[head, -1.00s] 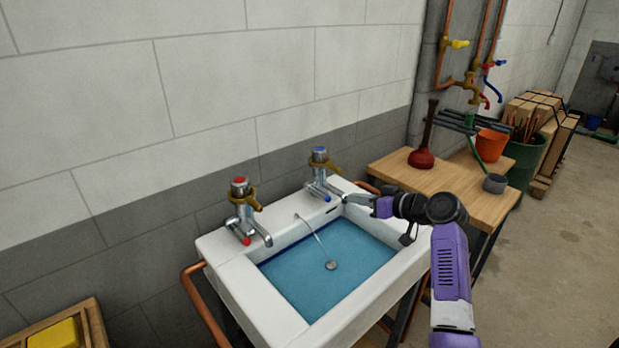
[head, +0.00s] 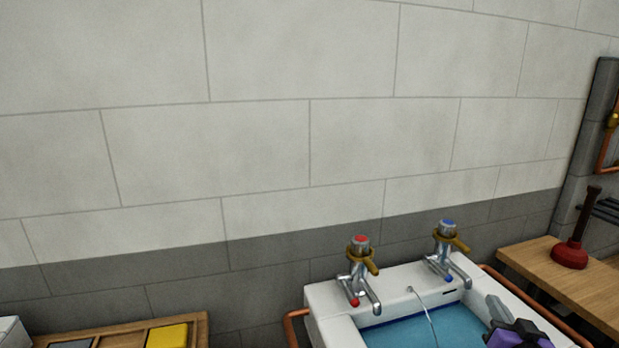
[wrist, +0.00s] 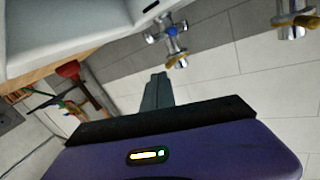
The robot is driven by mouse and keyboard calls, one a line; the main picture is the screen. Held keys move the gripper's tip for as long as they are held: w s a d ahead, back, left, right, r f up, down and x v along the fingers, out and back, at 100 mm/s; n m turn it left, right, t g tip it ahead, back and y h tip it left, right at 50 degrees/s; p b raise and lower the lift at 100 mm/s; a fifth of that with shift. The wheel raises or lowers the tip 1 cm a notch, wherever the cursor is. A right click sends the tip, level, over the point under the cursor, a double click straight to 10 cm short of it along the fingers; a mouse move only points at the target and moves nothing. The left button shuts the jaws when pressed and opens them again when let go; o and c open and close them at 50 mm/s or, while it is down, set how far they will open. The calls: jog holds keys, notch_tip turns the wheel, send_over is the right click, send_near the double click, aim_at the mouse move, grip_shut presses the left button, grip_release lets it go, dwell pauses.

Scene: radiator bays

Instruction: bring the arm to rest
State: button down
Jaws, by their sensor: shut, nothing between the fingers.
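My gripper (head: 497,308) shows at the lower right of the head view, over the right part of the white sink (head: 322,300). Its grey fingers are together and empty; most of my arm is below the picture edge. In the wrist view the shut fingers (wrist: 157,92) point toward the wall and the blue-marked tap (wrist: 166,40), apart from it as far as I can tell. The sink holds blue water (head: 400,333). How far the fingers are above it is hard to tell.
The red-marked tap (head: 359,270) and blue-marked tap (head: 449,250) stand at the sink's back. A wooden bench (head: 540,268) with a red plunger (head: 570,252) is at right. A wooden tray (head: 203,325) with a yellow block (head: 167,336) is at lower left. Bare wall fills the upper view.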

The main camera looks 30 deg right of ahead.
jog(key=s+a+f+n+t, duration=0.1)
jog(key=s+a, duration=0.1)
jog(key=a, duration=0.6)
jog(key=s+a+f, duration=0.2)
jog(key=a, duration=0.6)
jog(key=s+a+n+y, duration=0.4)
jog(key=s+a, duration=0.5)
jog(key=a, duration=0.3)
jog(key=s+a+n+y, duration=0.5)
jog(key=s+a, duration=0.4)
jog(key=a, duration=0.4)
jog(key=shift+s+a+f+y, duration=0.15)
jog(key=shift+s+f+y, duration=0.2)
jog(key=shift+y, duration=0.55)
